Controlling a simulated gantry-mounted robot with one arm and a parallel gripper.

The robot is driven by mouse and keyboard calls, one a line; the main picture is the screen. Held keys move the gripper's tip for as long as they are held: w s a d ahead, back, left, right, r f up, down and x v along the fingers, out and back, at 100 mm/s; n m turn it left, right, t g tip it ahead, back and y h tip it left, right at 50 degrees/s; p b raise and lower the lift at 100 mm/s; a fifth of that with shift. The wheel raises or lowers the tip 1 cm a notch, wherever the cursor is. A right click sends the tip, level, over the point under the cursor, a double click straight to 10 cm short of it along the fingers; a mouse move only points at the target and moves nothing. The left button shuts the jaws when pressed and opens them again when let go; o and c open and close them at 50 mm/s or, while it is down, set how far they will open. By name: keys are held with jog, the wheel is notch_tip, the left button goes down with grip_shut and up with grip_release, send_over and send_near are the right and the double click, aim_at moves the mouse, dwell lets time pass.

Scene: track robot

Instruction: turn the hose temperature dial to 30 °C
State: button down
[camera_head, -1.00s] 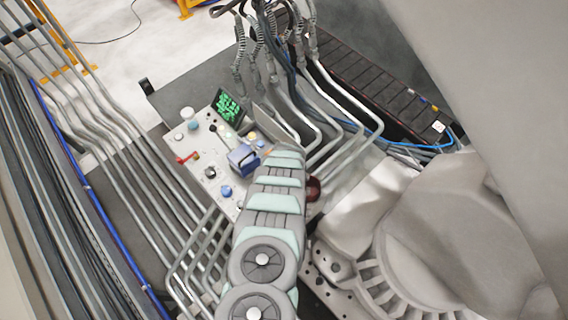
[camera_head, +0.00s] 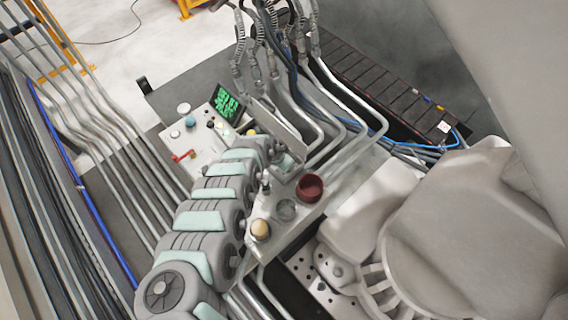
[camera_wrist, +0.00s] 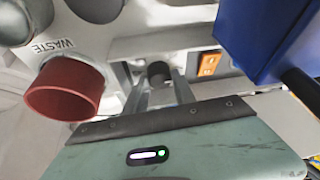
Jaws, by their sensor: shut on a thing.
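In the wrist view, my gripper (camera_wrist: 159,86) is shut on a small dark round knob (camera_wrist: 158,71), which I take to be the hose temperature dial. The two grey fingers stand on either side of it. No scale or pointer on the knob is readable, so its setting cannot be told. In the head view, my arm lies over the control panel (camera_head: 205,138) and hides the knob and the gripper's fingertips.
A red-brown cup (camera_wrist: 64,92) under a WASTE label is left of my gripper; it also shows in the head view (camera_head: 310,187). A blue box (camera_wrist: 270,38) is close on the right. A green screen (camera_head: 226,103) stands at the panel's far end.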

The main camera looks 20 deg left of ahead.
jog(key=shift+f+m+h+b, duration=0.25)
jog(key=shift+m+h+b, duration=0.05)
jog(key=shift+m+b, duration=0.35)
jog(key=shift+a+r+m+g+h+b, duration=0.15)
jog(key=shift+m+g+h+b, duration=0.2)
jog(key=shift+m+b, duration=0.7)
jog(key=c, duration=1)
grip_release()
jog(key=shift+c, duration=0.2)
jog(key=shift+r, duration=0.1)
jog(key=p+v, duration=0.2)
jog(key=v, duration=0.8)
jog(key=shift+r+p, duration=0.3)
jog(key=shift+p, duration=0.05)
